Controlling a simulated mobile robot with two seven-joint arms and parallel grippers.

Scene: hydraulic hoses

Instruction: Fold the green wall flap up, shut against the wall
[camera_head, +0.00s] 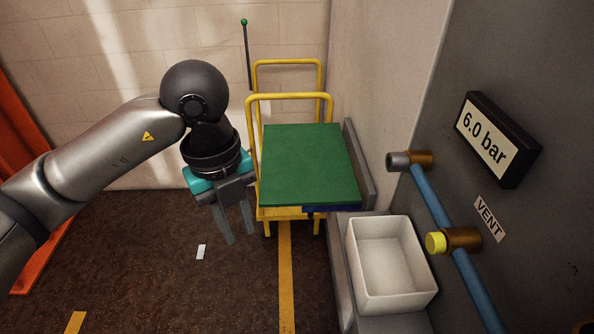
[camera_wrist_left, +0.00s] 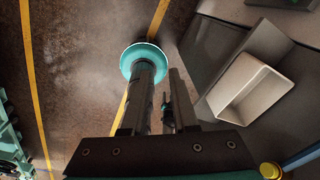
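The green flap (camera_head: 310,165) lies about level in the head view, standing out to the left of the right-hand wall. A dark blue piece (camera_head: 331,209) shows below its near edge. My left gripper (camera_head: 240,238) is to the left of the flap and nearer to me, pointing down, apart from it in the picture. Its two fingers are spread with nothing between them. The fingers also show in the left wrist view (camera_wrist_left: 158,128), where I cannot make out the flap. My right gripper is not in view.
A yellow trolley (camera_head: 289,97) stands behind and partly under the flap. A white bin (camera_head: 392,262) sits near the wall, right of the flap's near end. Blue hose (camera_head: 430,200), a yellow-capped fitting (camera_head: 436,242) and a gauge (camera_head: 488,138) are on the right panel.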

